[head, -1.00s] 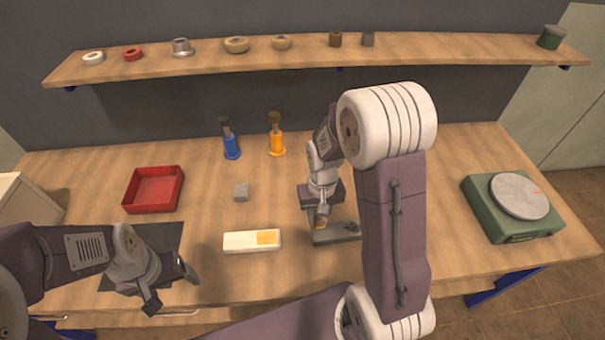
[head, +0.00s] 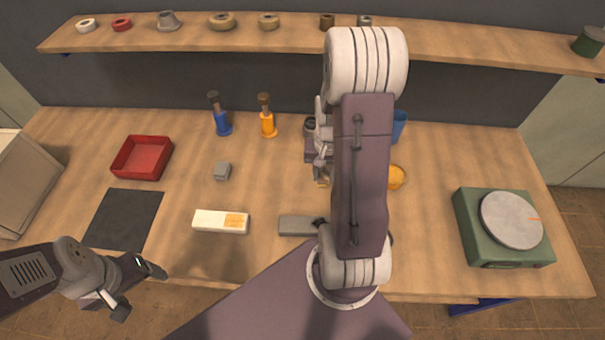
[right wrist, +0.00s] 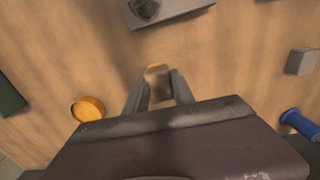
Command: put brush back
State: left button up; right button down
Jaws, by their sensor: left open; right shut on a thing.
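My right gripper (head: 322,176) is shut on a small brown thing with an orange-yellow edge, taken to be the brush (right wrist: 158,76). Most of it is hidden by the fingers. It is over the table, apart from the grey block (head: 297,225). A blue holder (head: 222,125) and an orange holder (head: 268,125) stand upright at the back, each with a dark-topped handle in it. A blue container (head: 399,124) is mostly hidden behind my right arm. My left gripper (head: 138,290) is open and empty at the front left edge.
A red tray (head: 142,158), dark mat (head: 124,218), grey cube (head: 222,171) and white-yellow block (head: 220,222) lie left. An orange round thing (head: 397,178) and a green scale (head: 503,228) are right. A shelf (head: 290,38) with rolls runs above the back.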

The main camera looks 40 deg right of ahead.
jog(key=p, duration=0.1)
send_over(303, 177)
notch_tip(303, 177, down, 6)
jog(key=shift+f, duration=0.15)
notch_tip(303, 177, down, 4)
jog(key=shift+s+r, duration=0.1)
jog(key=shift+s, duration=0.05)
jog(key=shift+d, duration=0.1)
jog(key=shift+f, duration=0.25)
jog(key=c, duration=1.1)
grip_release()
jog(key=shift+o, duration=0.2)
